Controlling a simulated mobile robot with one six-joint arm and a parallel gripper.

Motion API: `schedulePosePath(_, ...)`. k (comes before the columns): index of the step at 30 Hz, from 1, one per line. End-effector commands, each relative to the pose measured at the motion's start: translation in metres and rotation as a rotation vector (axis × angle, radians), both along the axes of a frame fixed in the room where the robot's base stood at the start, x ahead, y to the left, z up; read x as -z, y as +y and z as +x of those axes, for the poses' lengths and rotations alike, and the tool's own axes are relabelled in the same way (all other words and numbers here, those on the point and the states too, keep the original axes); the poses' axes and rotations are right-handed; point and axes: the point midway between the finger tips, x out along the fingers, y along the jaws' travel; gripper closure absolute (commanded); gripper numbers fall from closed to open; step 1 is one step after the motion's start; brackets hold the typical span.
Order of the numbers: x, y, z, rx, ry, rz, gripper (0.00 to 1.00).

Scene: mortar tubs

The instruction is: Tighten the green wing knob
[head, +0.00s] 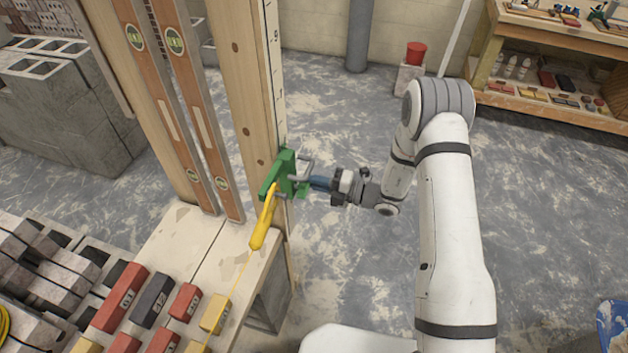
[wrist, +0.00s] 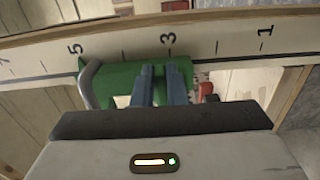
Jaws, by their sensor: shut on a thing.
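A green clamp block (head: 279,173) sits on the upright wooden post with a numbered scale (head: 274,75). It also shows in the wrist view (wrist: 122,78), against the scale near the marks 3 and 5. A bent grey metal handle (wrist: 90,84) stands out from it. My gripper (head: 313,183) reaches the clamp from the right. In the wrist view its two blue fingers (wrist: 160,80) are close together at the front of the green part. They are shut on the green wing knob, which is mostly hidden between them; its turn angle cannot be told.
A yellow line holder (head: 264,222) with a taut string hangs beside the clamp. Two spirit levels (head: 193,100) lean left of the post. Numbered bricks (head: 120,297) and grey blocks lie at lower left. A shelf (head: 555,60) stands at back right.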

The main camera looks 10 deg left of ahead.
Motion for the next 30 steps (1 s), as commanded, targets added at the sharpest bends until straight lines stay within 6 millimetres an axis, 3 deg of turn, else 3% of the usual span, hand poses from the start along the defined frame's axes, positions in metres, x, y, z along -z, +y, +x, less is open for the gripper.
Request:
schedulePosePath(11,-0.001,0.001,0.0,-0.001,0.003,0.003,1.0)
schedulePosePath(12,-0.001,0.0,0.0,-0.001,0.003,0.003,0.86)
schedulePosePath(19,-0.001,0.0,0.0,-0.001,0.003,0.002,0.67)
schedulePosePath(26,0.0,-0.001,0.0,0.0,0.003,0.001,0.66)
schedulePosePath(30,0.001,-0.011,0.0,0.002,0.003,0.001,0.66)
